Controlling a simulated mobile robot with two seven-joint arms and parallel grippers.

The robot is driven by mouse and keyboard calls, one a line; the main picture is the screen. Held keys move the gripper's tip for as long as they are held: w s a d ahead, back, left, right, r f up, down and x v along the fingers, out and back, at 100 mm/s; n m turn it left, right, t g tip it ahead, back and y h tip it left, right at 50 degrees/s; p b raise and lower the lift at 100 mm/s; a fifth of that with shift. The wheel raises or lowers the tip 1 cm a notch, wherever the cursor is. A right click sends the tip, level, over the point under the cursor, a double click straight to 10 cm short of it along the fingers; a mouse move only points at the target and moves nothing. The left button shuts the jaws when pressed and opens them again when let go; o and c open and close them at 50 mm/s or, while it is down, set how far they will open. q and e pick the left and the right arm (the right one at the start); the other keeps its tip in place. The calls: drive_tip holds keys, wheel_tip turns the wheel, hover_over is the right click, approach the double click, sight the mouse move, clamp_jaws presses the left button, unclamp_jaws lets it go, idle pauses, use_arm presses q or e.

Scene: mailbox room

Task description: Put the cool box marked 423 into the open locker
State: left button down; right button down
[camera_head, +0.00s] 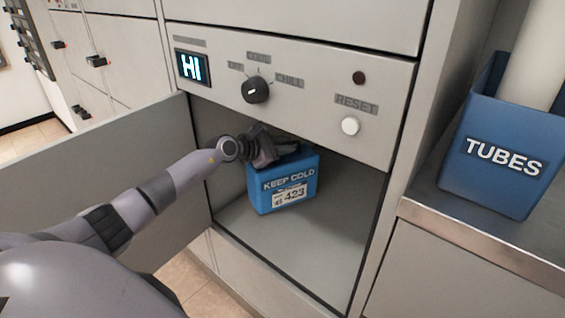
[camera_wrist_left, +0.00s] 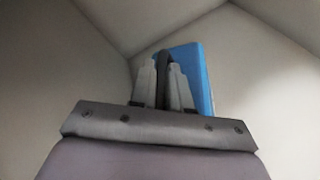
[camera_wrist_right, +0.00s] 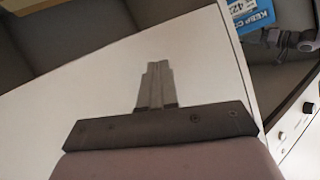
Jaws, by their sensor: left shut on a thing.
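The blue cool box (camera_head: 268,185), with a "KEEP COLD" label and the number 423, is inside the open locker (camera_head: 330,237). It looks upright; I cannot tell whether it touches the locker floor. My left gripper (camera_head: 268,150) is shut on its dark handle at the top. In the left wrist view the gripper fingers (camera_wrist_left: 164,85) hold the dark handle, with the blue side of the cool box (camera_wrist_left: 193,70) behind. In the right wrist view my right gripper (camera_wrist_right: 156,85) has its fingers together and empty, and the cool box (camera_wrist_right: 252,14) shows at the top right.
The locker door (camera_head: 95,185) stands open to the left. Above the opening is a panel with a "HI" display (camera_head: 192,67), a dark dial (camera_head: 255,90) and a white reset button (camera_head: 350,126). A blue "TUBES" bin (camera_head: 503,150) stands on a counter (camera_head: 490,237) at right.

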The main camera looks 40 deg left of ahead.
sight(284, 157)
use_arm(q)
wheel_tip(284, 157, down, 4)
drive_tip(key=shift+b, duration=1.2)
drive_tip(key=shift+a+f, duration=0.1)
drive_tip(key=shift+f, duration=0.15)
drive_tip(key=shift+a, duration=0.1)
use_arm(e)
drive_tip(key=shift+a+f+t, duration=0.1)
drive_tip(key=shift+a+t, duration=0.05)
drive_tip(key=shift+t, duration=0.15)
use_arm(q)
drive_tip(key=shift+b, duration=0.35)
drive_tip(key=c, duration=1.1)
unclamp_jaws()
drive_tip(key=shift+s+f, duration=0.1)
drive_tip(key=shift+f, duration=0.1)
drive_tip(key=shift+s+r, duration=0.1)
